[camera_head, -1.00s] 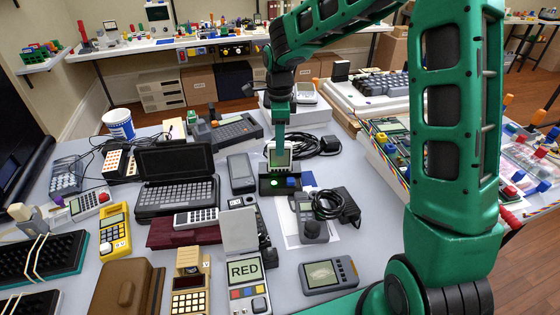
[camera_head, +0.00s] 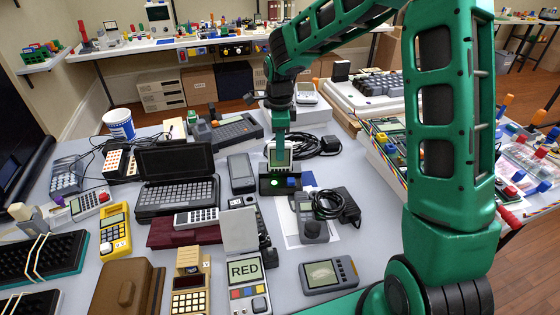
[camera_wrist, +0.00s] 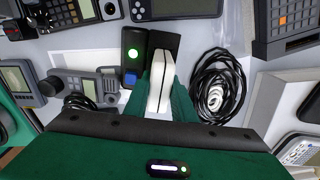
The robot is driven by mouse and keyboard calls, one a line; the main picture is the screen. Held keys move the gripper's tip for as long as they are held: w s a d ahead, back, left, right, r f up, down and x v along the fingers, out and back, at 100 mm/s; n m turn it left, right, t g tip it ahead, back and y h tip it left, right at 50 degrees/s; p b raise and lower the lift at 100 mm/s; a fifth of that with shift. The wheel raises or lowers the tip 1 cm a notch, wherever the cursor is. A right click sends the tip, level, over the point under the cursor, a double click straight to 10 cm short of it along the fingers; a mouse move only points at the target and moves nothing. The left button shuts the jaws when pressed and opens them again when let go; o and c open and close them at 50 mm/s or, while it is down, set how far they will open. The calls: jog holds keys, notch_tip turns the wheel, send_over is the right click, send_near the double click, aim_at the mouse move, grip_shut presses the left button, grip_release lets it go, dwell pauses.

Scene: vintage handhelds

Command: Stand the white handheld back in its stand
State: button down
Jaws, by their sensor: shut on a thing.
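The white handheld (camera_head: 280,157) is upright, with a grey-green screen facing the head camera. My gripper (camera_head: 280,146) is above it, shut on its upper part. The black stand (camera_head: 267,186) is directly under the handheld, with a lit green light and a blue button on its front. The handheld's lower edge meets the top of the stand in the head view; I cannot tell how deep it sits. In the wrist view the white handheld (camera_wrist: 161,75) shows edge-on between the green fingers, over the black stand (camera_wrist: 133,40). The fingers hide part of the handheld.
A coiled black cable (camera_head: 318,146) lies right behind the stand. A grey handheld (camera_head: 242,173) lies to its left.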

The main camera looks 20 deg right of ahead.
jog(key=shift+r, duration=3.3)
